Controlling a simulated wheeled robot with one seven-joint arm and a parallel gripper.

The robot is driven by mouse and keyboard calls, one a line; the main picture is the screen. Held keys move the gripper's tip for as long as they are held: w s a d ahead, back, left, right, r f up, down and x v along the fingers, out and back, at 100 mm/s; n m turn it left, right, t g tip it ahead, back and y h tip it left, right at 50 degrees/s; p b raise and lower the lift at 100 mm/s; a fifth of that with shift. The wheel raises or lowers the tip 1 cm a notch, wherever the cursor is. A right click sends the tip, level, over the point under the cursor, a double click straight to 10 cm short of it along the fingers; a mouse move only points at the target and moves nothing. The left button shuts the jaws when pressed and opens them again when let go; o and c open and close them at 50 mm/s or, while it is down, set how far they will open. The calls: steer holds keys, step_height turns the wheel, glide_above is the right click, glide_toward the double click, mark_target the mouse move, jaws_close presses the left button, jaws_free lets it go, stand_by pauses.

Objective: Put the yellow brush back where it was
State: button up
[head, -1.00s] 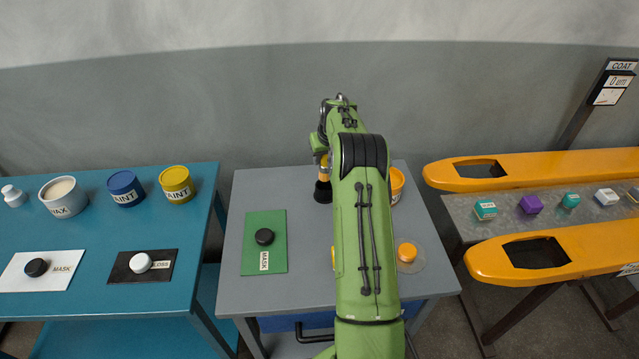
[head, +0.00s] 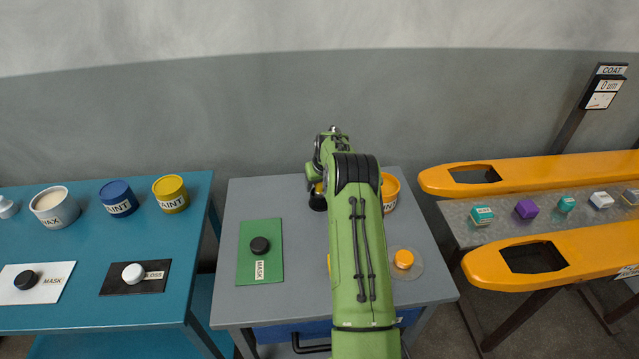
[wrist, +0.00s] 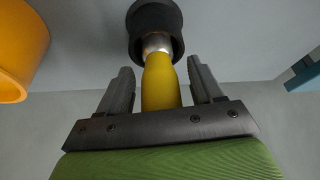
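The yellow brush (head: 319,188) stands upright, black head down, on the grey table (head: 300,300), left of the orange cup (head: 390,192). In the wrist view, which shows the table at the top, the yellow handle (wrist: 160,85) lies between the two fingers of my gripper (wrist: 159,66). A narrow gap shows on each side of the handle, so the fingers are around it but apart from it. The black brush head (wrist: 155,25) seems to rest on the table. In the head view my arm hides part of the table and most of the fingers.
A green MASK card (head: 260,222) with a black knob lies left on the table. An orange knob (head: 403,259) on a clear disc lies right of my arm. The cup (wrist: 20,50) is close beside the brush. A blue table and an orange-railed conveyor flank the table.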

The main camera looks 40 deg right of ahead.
steer(key=shift+r, duration=0.4)
steer(key=v, duration=1.2)
steer(key=s+a+r+n, duration=0.1)
steer(key=s+a+r, duration=0.2)
steer(key=a+r, duration=0.55)
steer(key=s+a+r+n, duration=0.1)
steer(key=s+a+r, duration=0.35)
steer(key=a, duration=0.65)
steer(key=s+a+n+y, duration=0.1)
steer(key=s+a, duration=0.6)
steer(key=s, duration=0.4)
steer(key=s+a+n+t, duration=0.1)
steer(key=s+a, duration=0.6)
steer(key=s, duration=0.4)
steer(key=shift+s+n+t+y+p, duration=0.25)
steer(key=shift+n+t+y+p, duration=0.05)
steer(key=shift+y+p, duration=0.1)
steer(key=shift+a, duration=0.15)
